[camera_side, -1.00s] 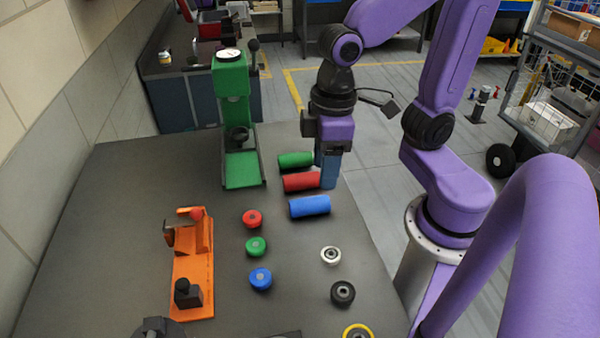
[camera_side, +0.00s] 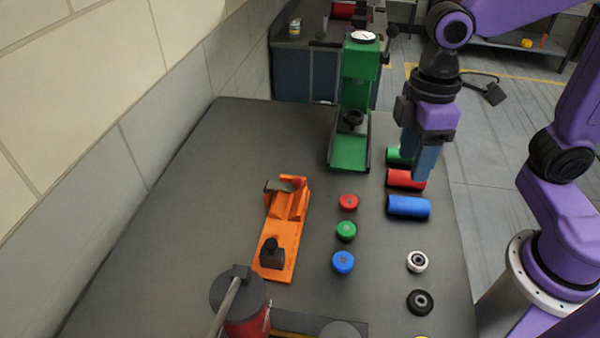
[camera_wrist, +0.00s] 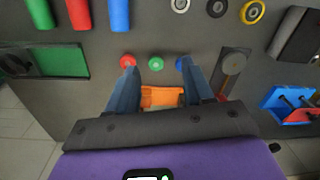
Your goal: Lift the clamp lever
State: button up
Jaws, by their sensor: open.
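An orange fixture (camera_side: 283,235) lies on the grey table in the side view. It has a red knob (camera_side: 299,182) and a dark bracket (camera_side: 276,186) at its far end, and a black block (camera_side: 272,252) at its near end. I cannot tell which part is the clamp lever. My gripper (camera_side: 424,172) hangs to the right of the fixture, by the ends of the cylinders, apart from the fixture. In the wrist view my gripper (camera_wrist: 157,68) is open, with nothing held; part of the orange fixture (camera_wrist: 160,97) shows between the fingers.
Red (camera_side: 405,179), blue (camera_side: 408,207) and green (camera_side: 396,157) cylinders lie near my gripper. A green press (camera_side: 350,152) stands behind. Red (camera_side: 348,201), green (camera_side: 346,231) and blue (camera_side: 343,262) pucks sit right of the fixture. The table's left side is clear.

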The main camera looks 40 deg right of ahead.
jog(key=w+a+r, duration=0.3)
jog(key=w+a, duration=0.3)
jog(key=w, duration=0.4)
jog(key=g+y, duration=0.1)
send_near(297, 178)
jog(key=shift+m, duration=0.4)
jog(key=f, duration=0.6)
jog(key=s+a+f, duration=0.1)
jog(key=f, duration=0.2)
grip_shut()
